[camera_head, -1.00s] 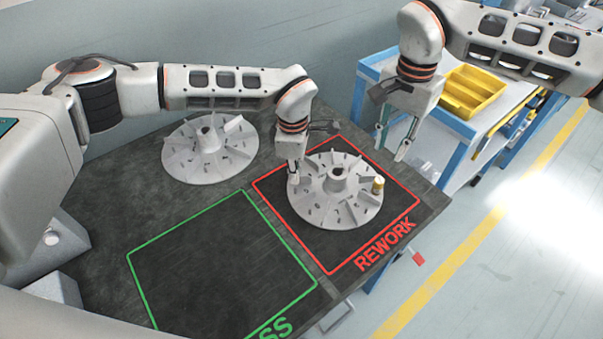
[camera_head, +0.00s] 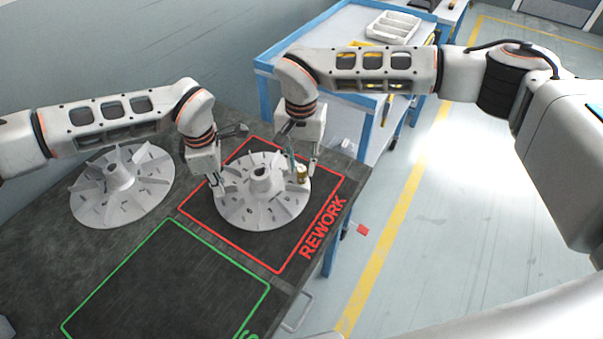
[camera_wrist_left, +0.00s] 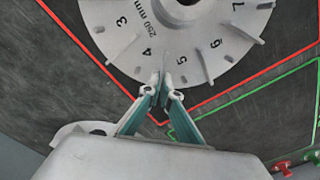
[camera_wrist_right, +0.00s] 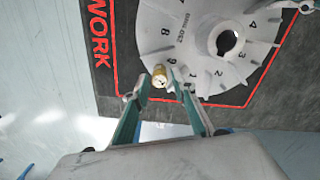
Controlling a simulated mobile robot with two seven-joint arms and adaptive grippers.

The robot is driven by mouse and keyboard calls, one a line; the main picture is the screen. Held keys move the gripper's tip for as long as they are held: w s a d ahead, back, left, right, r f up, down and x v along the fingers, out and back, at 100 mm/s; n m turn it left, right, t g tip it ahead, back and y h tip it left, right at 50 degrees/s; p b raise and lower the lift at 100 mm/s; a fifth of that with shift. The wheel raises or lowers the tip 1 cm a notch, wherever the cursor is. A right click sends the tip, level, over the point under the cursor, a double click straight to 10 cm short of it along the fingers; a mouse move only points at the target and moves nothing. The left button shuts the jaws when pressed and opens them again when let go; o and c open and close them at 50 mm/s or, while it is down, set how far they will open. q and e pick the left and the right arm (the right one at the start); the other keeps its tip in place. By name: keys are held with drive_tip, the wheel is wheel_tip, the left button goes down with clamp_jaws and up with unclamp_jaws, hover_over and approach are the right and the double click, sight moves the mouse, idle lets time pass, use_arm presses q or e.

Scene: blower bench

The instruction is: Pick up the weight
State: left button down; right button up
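The weight (camera_head: 302,174) is a small brass-coloured cylinder on the rim of the grey finned impeller (camera_head: 262,207) in the red REWORK square. My right gripper (camera_head: 301,172) is open, its fingers on either side of the weight. In the right wrist view the weight (camera_wrist_right: 159,77) sits between the fingertips, near the left one, by the number 9; contact is not clear. My left gripper (camera_head: 217,189) is at the opposite rim. In the left wrist view its fingertips (camera_wrist_left: 162,88) are closed around a thin fin of the impeller between 4 and 5.
A second impeller (camera_head: 121,185) stands on the dark bench at the left. The green square (camera_head: 165,290) in front is empty. A blue-framed cart (camera_head: 380,115) with a white tray (camera_head: 393,25) stands behind, beyond the bench's right edge.

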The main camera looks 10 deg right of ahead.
use_arm(q)
drive_tip(key=shift+s+f, duration=0.2)
use_arm(e)
wheel_tip(320, 180, down, 3)
drive_tip(key=shift+s+f, duration=0.1)
drive_tip(key=shift+f, duration=0.05)
drive_tip(key=c, duration=0.5)
drive_tip(key=shift+o, duration=0.2)
wheel_tip(320, 180, up, 10)
idle(0.5)
wheel_tip(320, 180, up, 4)
drive_tip(key=r, duration=0.1)
hover_over(301, 170)
drive_tip(key=shift+f, duration=0.25)
idle(0.5)
